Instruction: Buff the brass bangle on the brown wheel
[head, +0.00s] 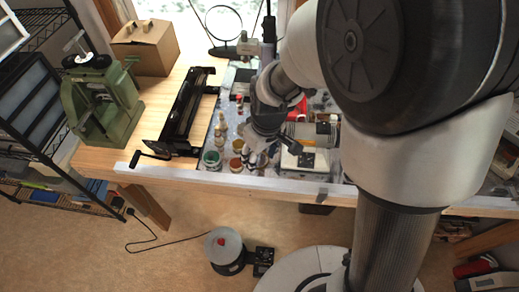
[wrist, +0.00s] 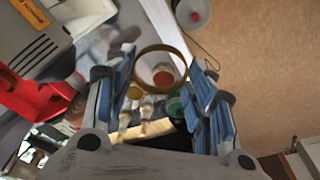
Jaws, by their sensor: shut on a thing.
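The brass bangle (wrist: 162,47) is a thin gold-brown ring in the wrist view. It sits between the blue-padded fingers of my gripper (wrist: 160,78), which is shut on it, with the ring's opening facing the camera. In the head view my gripper (head: 258,150) is over the crowded workbench, near its front edge. I cannot make out the bangle there. I cannot identify the brown wheel in either view; my arm covers much of the bench's right side.
Small jars, including a green-topped one (head: 211,159), stand close to my gripper. A black slotted tool with a crank (head: 188,110), a green machine (head: 104,98) and a cardboard box (head: 146,46) are to the left. A round disc (head: 225,246) stands low over the floor.

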